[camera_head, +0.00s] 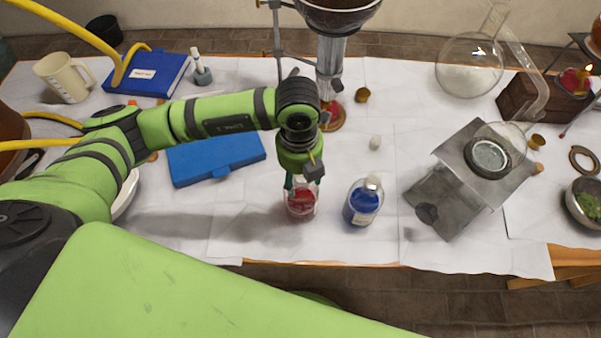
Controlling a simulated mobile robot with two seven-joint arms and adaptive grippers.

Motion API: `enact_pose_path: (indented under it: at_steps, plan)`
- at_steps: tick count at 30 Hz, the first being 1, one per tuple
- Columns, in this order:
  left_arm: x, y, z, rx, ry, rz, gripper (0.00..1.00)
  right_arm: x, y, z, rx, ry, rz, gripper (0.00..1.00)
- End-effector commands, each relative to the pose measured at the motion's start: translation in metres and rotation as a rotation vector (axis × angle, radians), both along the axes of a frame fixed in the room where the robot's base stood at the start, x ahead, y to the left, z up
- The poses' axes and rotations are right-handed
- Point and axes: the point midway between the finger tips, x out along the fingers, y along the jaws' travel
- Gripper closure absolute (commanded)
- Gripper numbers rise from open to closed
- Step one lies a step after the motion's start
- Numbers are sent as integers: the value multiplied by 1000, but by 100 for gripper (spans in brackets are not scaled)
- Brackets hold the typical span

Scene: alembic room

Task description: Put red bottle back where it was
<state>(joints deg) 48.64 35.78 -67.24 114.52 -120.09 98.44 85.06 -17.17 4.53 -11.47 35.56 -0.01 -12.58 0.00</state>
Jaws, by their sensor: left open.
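The red bottle (300,204) is a small clear bottle with red contents. It stands on the white-covered table (340,246) near the front edge. My left gripper (302,183) points down over its top from the far side of the bottle's neck. The gripper is open, and the arm partly hides the bottle's top; I cannot tell whether the fingers touch it. A blue bottle (362,204) with a pale stopper stands just right of the red one. My right gripper does not show.
A blue flat case (216,157) lies left of the gripper. A metal column stand (331,70) rises behind it. A grey plate stand (455,200) is at the right, with a glass flask (468,70) behind. Bare table lies left of the red bottle.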

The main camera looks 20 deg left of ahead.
Motion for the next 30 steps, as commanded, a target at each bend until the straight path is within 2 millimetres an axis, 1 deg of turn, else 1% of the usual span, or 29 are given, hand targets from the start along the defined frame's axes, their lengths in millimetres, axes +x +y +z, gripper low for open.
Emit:
enact_pose_path:
  at_steps: [4, 5, 8, 15, 18, 21, 25, 30]
  plan:
    - [0, 0, 5, 0, -1, 0, 43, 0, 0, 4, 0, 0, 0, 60]
    - [1, 0, 6, -1, -2, 0, 43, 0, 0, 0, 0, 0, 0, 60]
    - [2, 0, 20, -3, -5, -2, 43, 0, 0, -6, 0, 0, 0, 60]
    - [3, 1, 72, -2, -7, -3, 43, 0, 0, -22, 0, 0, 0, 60]
    - [3, 2, 91, -2, -6, -2, 43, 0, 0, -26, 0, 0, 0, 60]
    - [3, 2, 107, -1, -5, 0, 43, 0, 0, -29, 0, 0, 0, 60]
    - [2, 3, 119, -1, -1, -1, 43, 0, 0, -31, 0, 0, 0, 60]
    - [2, 3, 123, 0, 0, 0, 43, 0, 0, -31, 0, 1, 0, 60]
